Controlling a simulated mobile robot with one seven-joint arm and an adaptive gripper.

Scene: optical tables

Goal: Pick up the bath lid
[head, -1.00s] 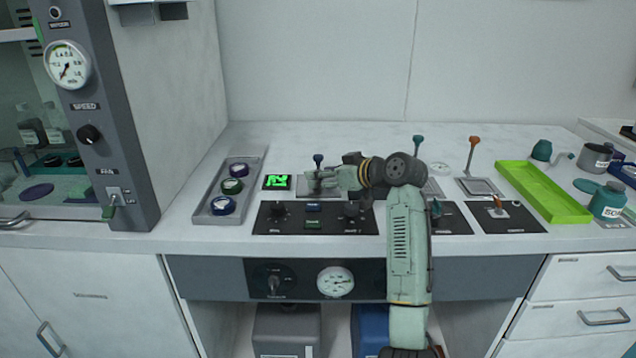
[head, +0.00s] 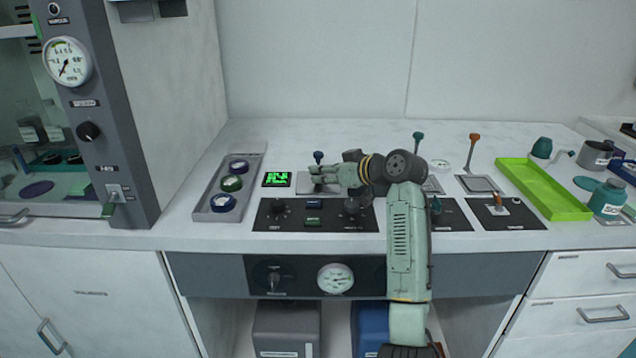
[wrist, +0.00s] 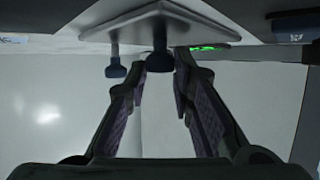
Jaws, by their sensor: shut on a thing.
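The bath lid is a pale square plate (wrist: 190,18) with a short dark knob (wrist: 160,64), seen upside down at the top of the wrist view. My gripper (wrist: 161,70) is shut on this knob, one finger on each side. In the head view my gripper (head: 318,177) lies level over the left middle of the bench, pointing left, and hides the knob. Part of a light grey plate (head: 303,186) shows beneath the fingers. I cannot tell whether the lid sits clear of what is under it.
A blue-topped lever (head: 318,156) stands just behind my gripper. A green display (head: 277,180) and a grey tray (head: 203,207) with round pieces lie to the left. A black control panel (head: 285,222) is in front. A lime tray (head: 545,190) is at the right.

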